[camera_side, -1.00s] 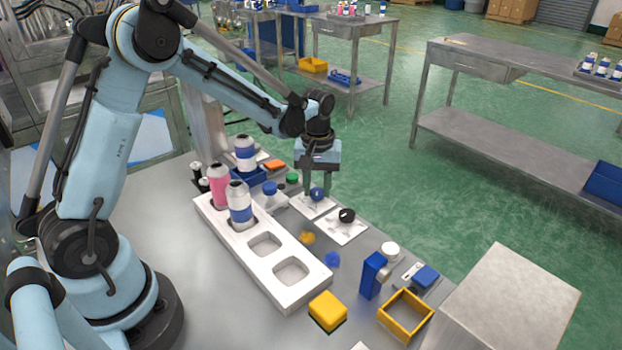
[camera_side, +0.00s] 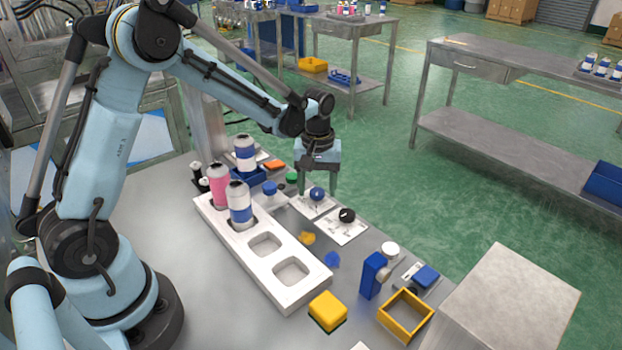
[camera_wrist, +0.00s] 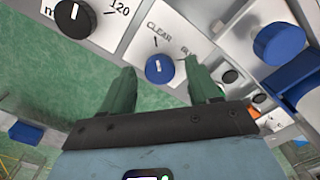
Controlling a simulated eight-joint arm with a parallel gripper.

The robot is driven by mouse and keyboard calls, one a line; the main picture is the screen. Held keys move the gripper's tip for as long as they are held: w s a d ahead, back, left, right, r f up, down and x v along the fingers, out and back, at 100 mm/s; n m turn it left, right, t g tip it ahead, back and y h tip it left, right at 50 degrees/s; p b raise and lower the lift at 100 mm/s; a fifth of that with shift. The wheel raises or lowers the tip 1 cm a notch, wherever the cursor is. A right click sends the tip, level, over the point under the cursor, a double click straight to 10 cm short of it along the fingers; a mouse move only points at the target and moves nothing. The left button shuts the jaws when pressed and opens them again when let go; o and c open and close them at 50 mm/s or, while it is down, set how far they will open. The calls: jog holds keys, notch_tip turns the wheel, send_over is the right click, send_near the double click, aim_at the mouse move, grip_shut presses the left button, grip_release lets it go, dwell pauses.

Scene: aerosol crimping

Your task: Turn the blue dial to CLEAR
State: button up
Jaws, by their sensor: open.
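The blue dial (camera_wrist: 160,68) sits on a white plate lettered CLEAR, with a second, partly hidden word to the right. The dial's short white mark points up in the wrist view, roughly toward the word CLEAR. My gripper (camera_wrist: 158,66) is open, its green fingers on either side of the dial with gaps showing. In the side view my gripper (camera_side: 319,188) is over the dial (camera_side: 317,194), pointing down. The exact height of the fingertips is hard to tell.
A black dial (camera_side: 347,215) on its own white plate is close by. Bottles stand in a white rack (camera_side: 255,262) to the left. A blue cap (camera_side: 270,188) and a green cap (camera_side: 292,178) are near my gripper. A yellow frame (camera_side: 405,316) is nearer the front.

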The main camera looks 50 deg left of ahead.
aim_at(317, 191)
notch_tip(317, 191, up, 12)
dwell(0.6)
jog(key=shift+r, duration=0.1)
jog(key=s+d+m+t, duration=0.2)
jog(key=s+m+t, duration=0.1)
jog(key=s, duration=0.4)
jog(key=s+d+m+t, duration=0.2)
jog(key=s+m+t, duration=0.2)
jog(key=s+m, duration=0.2)
jog(key=shift+s+d, duration=0.25)
jog(key=shift+s, duration=0.35)
